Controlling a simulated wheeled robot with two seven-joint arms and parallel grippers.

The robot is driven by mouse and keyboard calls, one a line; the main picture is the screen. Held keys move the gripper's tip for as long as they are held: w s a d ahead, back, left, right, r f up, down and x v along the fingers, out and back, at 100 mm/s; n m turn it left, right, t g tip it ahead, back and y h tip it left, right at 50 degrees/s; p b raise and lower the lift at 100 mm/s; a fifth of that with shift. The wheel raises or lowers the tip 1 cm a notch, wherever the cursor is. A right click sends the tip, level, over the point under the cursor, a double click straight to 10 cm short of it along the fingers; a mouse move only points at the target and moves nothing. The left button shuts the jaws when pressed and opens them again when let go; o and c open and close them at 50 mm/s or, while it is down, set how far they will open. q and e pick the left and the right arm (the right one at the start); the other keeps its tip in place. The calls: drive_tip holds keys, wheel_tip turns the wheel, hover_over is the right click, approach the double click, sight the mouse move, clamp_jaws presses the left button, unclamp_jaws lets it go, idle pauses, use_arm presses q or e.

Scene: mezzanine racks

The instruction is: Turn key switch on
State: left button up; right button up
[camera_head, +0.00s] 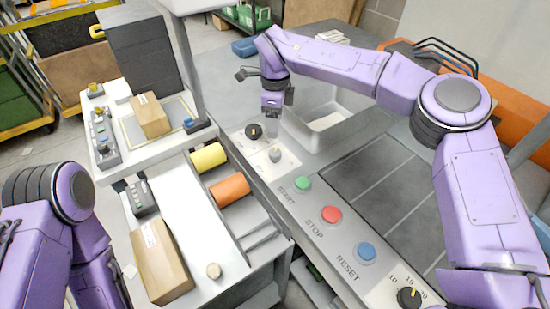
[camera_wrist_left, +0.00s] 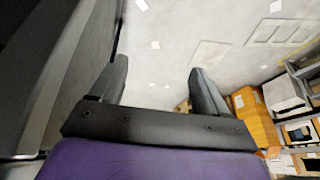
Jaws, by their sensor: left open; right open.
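A black rotary switch with a yellow mark (camera_head: 254,132) sits on a white plate on the grey console; it looks like the key switch, but I cannot tell its position for sure. A small pale knob (camera_head: 275,155) is on the same plate. My right gripper (camera_head: 273,110) points down just above and right of the black switch, apart from it. Its fingers are small and partly hidden, with nothing seen held. My left gripper (camera_wrist_left: 158,80) is open and empty in the left wrist view, facing a pale floor.
The console has green START (camera_head: 303,182), red STOP (camera_head: 331,214) and blue RESET (camera_head: 366,251) buttons and a numbered dial (camera_head: 408,297). A recessed bin (camera_head: 330,120) lies right of the switch. Left are cartons (camera_head: 161,262), a scale and yellow and orange rolls (camera_head: 229,190).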

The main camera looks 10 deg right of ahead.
sight(275, 152)
wheel_tip(275, 152, down, 10)
drive_tip(key=p, duration=0.2)
drive_tip(key=shift+s+p, duration=0.1)
drive_tip(key=shift+p, duration=0.3)
drive_tip(key=shift+f, duration=0.5)
use_arm(q)
wheel_tip(275, 152, up, 2)
drive_tip(key=shift+s, duration=0.1)
use_arm(e)
drive_tip(key=c, duration=1.1)
